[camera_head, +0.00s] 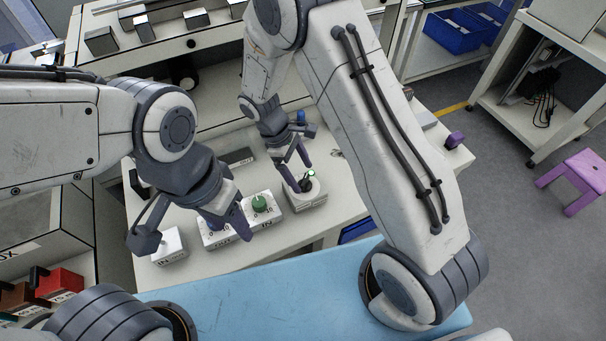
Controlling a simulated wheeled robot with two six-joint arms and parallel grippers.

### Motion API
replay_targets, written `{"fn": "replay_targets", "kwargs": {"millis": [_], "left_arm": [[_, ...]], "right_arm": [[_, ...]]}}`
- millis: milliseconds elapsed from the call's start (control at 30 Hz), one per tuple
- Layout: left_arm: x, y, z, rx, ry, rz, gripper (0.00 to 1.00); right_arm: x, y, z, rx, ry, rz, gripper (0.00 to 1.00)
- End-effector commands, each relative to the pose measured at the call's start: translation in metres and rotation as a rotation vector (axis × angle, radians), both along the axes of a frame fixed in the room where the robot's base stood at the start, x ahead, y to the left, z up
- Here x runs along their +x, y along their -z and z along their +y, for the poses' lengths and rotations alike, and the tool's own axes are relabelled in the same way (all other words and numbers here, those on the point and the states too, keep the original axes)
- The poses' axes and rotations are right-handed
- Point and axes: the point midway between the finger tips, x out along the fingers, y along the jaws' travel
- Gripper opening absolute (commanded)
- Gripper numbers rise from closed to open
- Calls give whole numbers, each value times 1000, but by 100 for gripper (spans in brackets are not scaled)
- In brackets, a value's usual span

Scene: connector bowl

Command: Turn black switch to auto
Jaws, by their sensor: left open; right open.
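The black switch (306,184) sits on a white box (312,198) on the workbench, with a small green light beside it. My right gripper (299,172) is open, pointing down at the switch, with its purple fingers right by it; I cannot tell whether they touch it. My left gripper (242,218) is open, over the front of the bench beside the knob boxes. The switch's labels are too small to read.
Another white box (169,247) marked IN stands at the left of the bench. A purple block (454,139) lies at the bench's right edge. A blue surface (250,290) lies in front. A purple stool (580,178) and shelves with blue bins (455,32) are at the right.

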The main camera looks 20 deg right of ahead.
Motion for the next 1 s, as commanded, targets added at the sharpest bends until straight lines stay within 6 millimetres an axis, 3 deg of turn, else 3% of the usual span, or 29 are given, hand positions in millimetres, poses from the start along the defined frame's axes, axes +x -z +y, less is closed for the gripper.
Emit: {"fn": "replay_targets", "kwargs": {"millis": [300, 433, 633, 1000], "left_arm": [[0, 10, 0, 0, 0, 0, 50], [0, 11, 0, 0, 0, 0, 50], [0, 12, 0, 0, 0, 0, 50], [0, 12, 0, 0, 0, 0, 50]], "right_arm": [[15, -57, 20, 3, -1, -6, 90], [18, -73, 25, 2, 1, -4, 90], [20, -82, 28, 1, 1, 0, 90], [19, -82, 28, 0, 1, 0, 90]]}}
